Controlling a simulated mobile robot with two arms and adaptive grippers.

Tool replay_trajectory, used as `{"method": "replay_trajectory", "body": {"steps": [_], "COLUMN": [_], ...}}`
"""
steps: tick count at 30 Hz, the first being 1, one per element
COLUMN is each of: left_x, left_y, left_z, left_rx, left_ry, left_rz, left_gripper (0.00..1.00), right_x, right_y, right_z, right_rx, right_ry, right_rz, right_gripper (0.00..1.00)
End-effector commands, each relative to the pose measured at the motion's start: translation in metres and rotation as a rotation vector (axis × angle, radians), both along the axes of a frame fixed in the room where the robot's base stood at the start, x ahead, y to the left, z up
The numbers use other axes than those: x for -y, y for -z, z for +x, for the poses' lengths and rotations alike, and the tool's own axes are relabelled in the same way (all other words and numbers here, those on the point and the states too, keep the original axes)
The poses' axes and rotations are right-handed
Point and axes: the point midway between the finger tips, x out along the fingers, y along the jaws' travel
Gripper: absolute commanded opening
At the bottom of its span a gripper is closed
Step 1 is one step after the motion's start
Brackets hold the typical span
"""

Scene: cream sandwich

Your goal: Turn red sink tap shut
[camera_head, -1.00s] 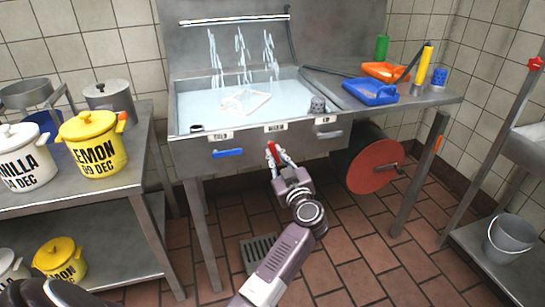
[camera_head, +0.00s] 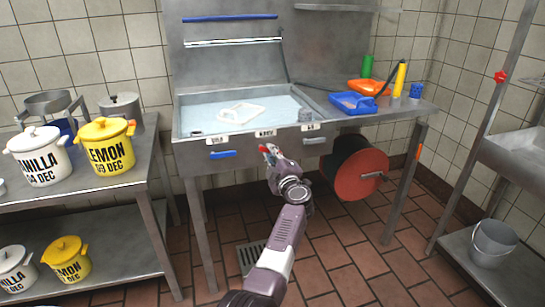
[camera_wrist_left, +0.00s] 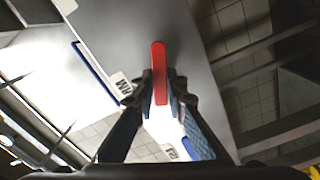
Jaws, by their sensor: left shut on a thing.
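The red tap handle (camera_head: 264,149) sits on the front panel of the metal sink (camera_head: 185,125), under the middle label (camera_head: 265,133). My left gripper (camera_head: 269,151) reaches up to it from below and is shut on it, partly covering it. In the left wrist view the red handle (camera_wrist_left: 160,72) stands lengthwise between the two fingers (camera_wrist_left: 161,100), which touch its sides. No water streams show above the basin. My right gripper is not in view.
A blue handle (camera_head: 222,154) is left of the red one and a grey handle (camera_head: 314,141) right of it. A red hose reel (camera_head: 358,175) hangs under the counter at right. A shelf with yellow and white pots stands left. Floor in front is clear.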

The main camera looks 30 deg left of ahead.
Motion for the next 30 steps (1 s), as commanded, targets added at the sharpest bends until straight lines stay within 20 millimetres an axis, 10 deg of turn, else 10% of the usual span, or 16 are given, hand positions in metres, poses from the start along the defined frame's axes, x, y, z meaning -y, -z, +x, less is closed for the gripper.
{"method": "replay_trajectory", "body": {"steps": [30], "left_x": [0.0029], "left_y": [-0.0085], "left_z": [0.0018], "left_rx": [0.33], "left_ry": [0.001], "left_rz": [-0.288], "left_gripper": [0.0], "right_x": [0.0], "right_y": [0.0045], "right_z": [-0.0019], "right_rx": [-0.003], "right_ry": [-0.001], "right_rz": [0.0], "right_gripper": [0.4]}}
